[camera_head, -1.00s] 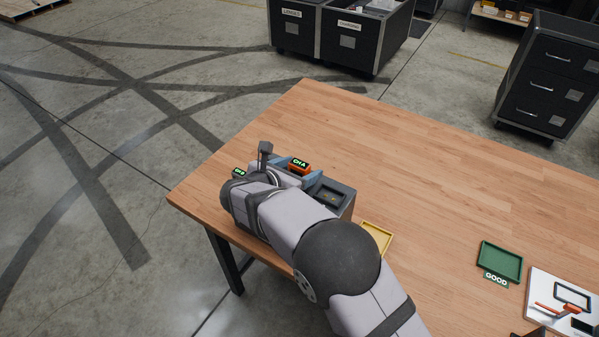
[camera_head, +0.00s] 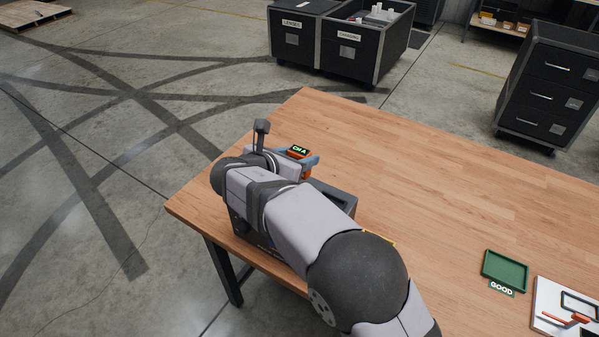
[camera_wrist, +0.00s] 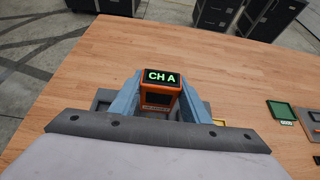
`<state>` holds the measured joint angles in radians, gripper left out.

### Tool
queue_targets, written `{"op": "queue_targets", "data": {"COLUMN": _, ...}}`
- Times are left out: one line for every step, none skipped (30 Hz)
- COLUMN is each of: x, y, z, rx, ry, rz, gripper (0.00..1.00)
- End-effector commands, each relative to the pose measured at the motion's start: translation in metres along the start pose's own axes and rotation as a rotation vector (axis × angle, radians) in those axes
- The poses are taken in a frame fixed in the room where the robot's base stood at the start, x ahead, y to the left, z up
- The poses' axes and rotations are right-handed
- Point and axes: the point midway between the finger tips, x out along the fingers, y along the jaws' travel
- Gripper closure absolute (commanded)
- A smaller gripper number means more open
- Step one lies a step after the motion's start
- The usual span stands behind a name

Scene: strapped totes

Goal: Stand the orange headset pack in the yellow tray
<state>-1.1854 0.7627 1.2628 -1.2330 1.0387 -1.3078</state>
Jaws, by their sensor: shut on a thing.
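The orange headset pack (camera_head: 299,152) has a black top screen with green "CH A" letters. In the wrist view the pack (camera_wrist: 158,94) is upright between the two blue-grey fingers of my gripper (camera_wrist: 157,98), which is shut on it. The yellow tray (camera_head: 393,243) is mostly hidden behind my arm. Only a sliver of the tray (camera_wrist: 219,122) shows in the wrist view, right of my gripper.
The dark charger box (camera_head: 343,199) sits near the table's left end, partly covered by my arm. A green tray (camera_head: 504,270) marked "GOOD" and a white board (camera_head: 562,309) with small items lie at the right. The table's middle and back are clear.

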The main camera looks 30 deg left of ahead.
Motion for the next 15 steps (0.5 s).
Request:
{"op": "queue_targets", "data": {"x": -0.004, "y": 0.0, "z": 0.007, "rx": 0.004, "ry": -0.003, "rz": 0.002, "gripper": 0.85}}
{"op": "queue_targets", "data": {"x": -0.006, "y": 0.0, "z": 0.011, "rx": 0.004, "ry": -0.003, "rz": 0.001, "gripper": 0.85}}
{"op": "queue_targets", "data": {"x": -0.008, "y": 0.0, "z": 0.015, "rx": 0.004, "ry": -0.002, "rz": 0.001, "gripper": 0.85}}
{"op": "queue_targets", "data": {"x": -0.01, "y": 0.0, "z": 0.019, "rx": 0.004, "ry": -0.003, "rz": 0.002, "gripper": 0.85}}
{"op": "queue_targets", "data": {"x": -0.011, "y": 0.001, "z": 0.021, "rx": 0.004, "ry": -0.003, "rz": 0.002, "gripper": 0.85}}
{"op": "queue_targets", "data": {"x": -0.013, "y": 0.0, "z": 0.024, "rx": 0.002, "ry": -0.002, "rz": 0.001, "gripper": 0.85}}
{"op": "queue_targets", "data": {"x": -0.014, "y": 0.0, "z": 0.026, "rx": 0.002, "ry": -0.002, "rz": 0.001, "gripper": 0.85}}
{"op": "queue_targets", "data": {"x": -0.015, "y": 0.0, "z": 0.028, "rx": 0.002, "ry": -0.001, "rz": 0.0, "gripper": 0.85}}
{"op": "queue_targets", "data": {"x": -0.016, "y": 0.0, "z": 0.029, "rx": 0.001, "ry": -0.001, "rz": 0.0, "gripper": 0.85}}
{"op": "queue_targets", "data": {"x": -0.017, "y": 0.0, "z": 0.03, "rx": 0.001, "ry": -0.001, "rz": 0.0, "gripper": 0.85}}
{"op": "queue_targets", "data": {"x": -0.017, "y": 0.0, "z": 0.031, "rx": 0.0, "ry": -0.001, "rz": 0.0, "gripper": 0.85}}
{"op": "queue_targets", "data": {"x": -0.017, "y": -0.001, "z": 0.032, "rx": 0.001, "ry": -0.001, "rz": -0.001, "gripper": 0.85}}
{"op": "queue_targets", "data": {"x": -0.016, "y": -0.001, "z": 0.032, "rx": 0.001, "ry": -0.001, "rz": -0.002, "gripper": 0.85}}
{"op": "queue_targets", "data": {"x": -0.015, "y": -0.002, "z": 0.032, "rx": 0.002, "ry": -0.001, "rz": -0.004, "gripper": 0.85}}
{"op": "queue_targets", "data": {"x": -0.013, "y": -0.004, "z": 0.031, "rx": 0.004, "ry": -0.001, "rz": -0.008, "gripper": 0.85}}
